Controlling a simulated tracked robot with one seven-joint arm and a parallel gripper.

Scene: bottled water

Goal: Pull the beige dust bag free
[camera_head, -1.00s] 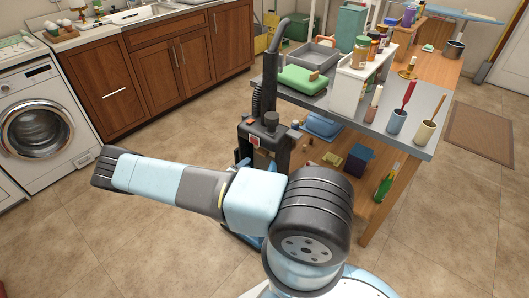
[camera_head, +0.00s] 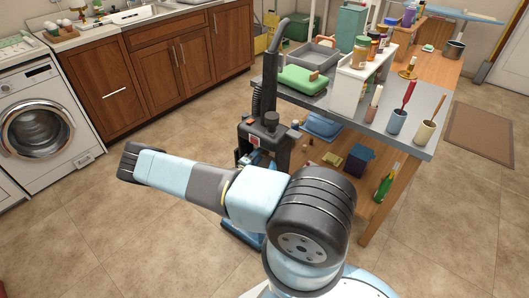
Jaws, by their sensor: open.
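An upright vacuum cleaner (camera_head: 264,135) with a dark handle, dark upper body and blue lower parts stands beside the left end of the workbench. Its blue base (camera_head: 238,232) shows below my arm, and my arm hides part of its lower body. I cannot make out a beige dust bag on it; any such bag is hidden or outside the view. My arm reaches from the bottom right toward the left, in front of the vacuum. My gripper is not in view.
The workbench (camera_head: 427,139) to the right carries a green case (camera_head: 303,80), jars and tool cups, with boxes on its lower shelf. A washing machine (camera_head: 38,125) and wooden cabinets (camera_head: 112,90) line the left and back. The tiled floor (camera_head: 60,235) at left is clear.

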